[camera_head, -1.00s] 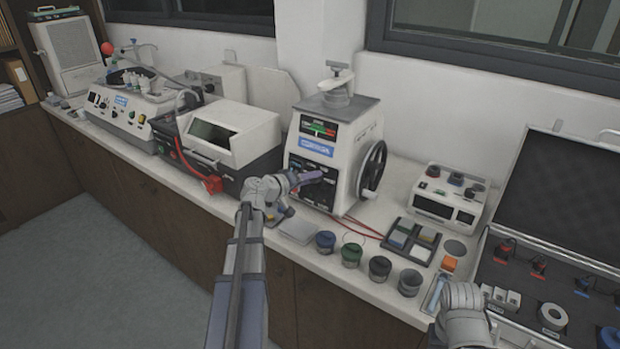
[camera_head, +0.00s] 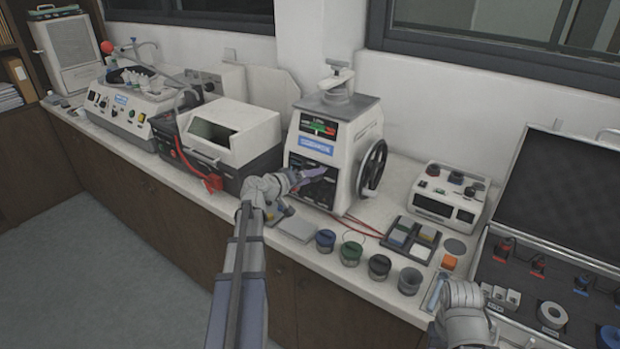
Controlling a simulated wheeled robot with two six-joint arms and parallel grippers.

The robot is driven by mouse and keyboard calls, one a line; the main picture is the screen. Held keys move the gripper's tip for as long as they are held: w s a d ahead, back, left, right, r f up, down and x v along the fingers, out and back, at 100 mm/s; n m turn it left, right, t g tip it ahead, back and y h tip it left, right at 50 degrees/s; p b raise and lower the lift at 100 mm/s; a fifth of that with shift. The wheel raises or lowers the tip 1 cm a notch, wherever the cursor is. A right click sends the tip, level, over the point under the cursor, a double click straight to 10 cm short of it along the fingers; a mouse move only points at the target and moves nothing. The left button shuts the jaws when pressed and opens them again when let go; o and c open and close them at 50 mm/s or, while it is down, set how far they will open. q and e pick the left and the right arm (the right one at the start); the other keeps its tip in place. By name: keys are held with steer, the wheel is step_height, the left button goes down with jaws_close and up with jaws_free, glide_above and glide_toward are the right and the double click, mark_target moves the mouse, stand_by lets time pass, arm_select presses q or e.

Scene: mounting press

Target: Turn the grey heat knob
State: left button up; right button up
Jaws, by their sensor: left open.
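The mounting press (camera_head: 310,140) stands mid-counter, a white housing with a grey top, a coloured gauge, a blue label and a black handwheel (camera_head: 371,168) on its right side. Its dark lower front panel (camera_head: 307,184) faces me. My left gripper (camera_head: 312,174) is open, with its fingertips in front of that panel. The gripper and wrist cover part of the panel, and I cannot make out the grey heat knob or whether the fingers touch it. My right arm shows at the lower right, but its fingertips cannot be made out clearly.
Several small jars (camera_head: 351,254) line the counter's front edge. An open black case (camera_head: 560,255) is at far right. A cutting machine (camera_head: 226,140) stands left.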

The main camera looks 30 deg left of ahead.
arm_select(q)
steer(key=p+v, duration=0.2)
steer(key=v, duration=0.5)
steer(key=shift+s, duration=0.4)
steer(key=shift+a, duration=0.1)
